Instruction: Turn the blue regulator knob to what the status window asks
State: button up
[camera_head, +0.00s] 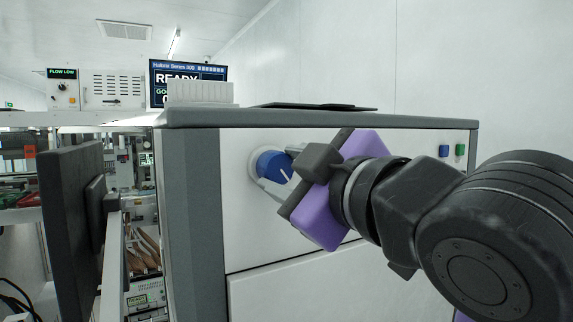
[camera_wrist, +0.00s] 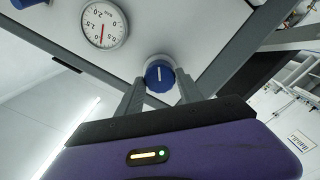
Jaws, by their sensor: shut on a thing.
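The blue regulator knob (camera_head: 270,163) sits on the pale front panel of the machine in the head view. It also shows in the wrist view (camera_wrist: 158,73), with a white pointer line on its face. My gripper (camera_head: 284,171) reaches it from the right, and its fingers (camera_wrist: 160,82) are shut on the knob, one on each side. A small status window (camera_head: 62,73) at the upper left reads "FLOW LOW" in green. A round gauge (camera_wrist: 104,25) marked in bar, with a red needle, shows beside the knob in the wrist view; its exact reading is unclear.
A screen (camera_head: 188,72) reading "READY" stands on the machine top behind a white rack (camera_head: 200,93). A flat dark item (camera_head: 310,106) lies on top. A dark monitor (camera_head: 72,230) stands at left.

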jog(key=m+p, duration=0.3)
jog(key=m, duration=0.3)
jog(key=shift+m, duration=0.3)
jog(key=m+p, duration=0.1)
jog(key=m, duration=0.4)
jog(key=shift+f, duration=0.2)
jog(key=o, duration=1.4)
jog(key=shift+p, duration=0.3)
jog(key=shift+r, duration=0.1)
jog(key=shift+d, duration=0.1)
jog(key=b+v, duration=0.2)
jog(key=v, duration=0.5)
jog(key=shift+s+d, duration=0.15)
jog(key=shift+s, duration=0.2)
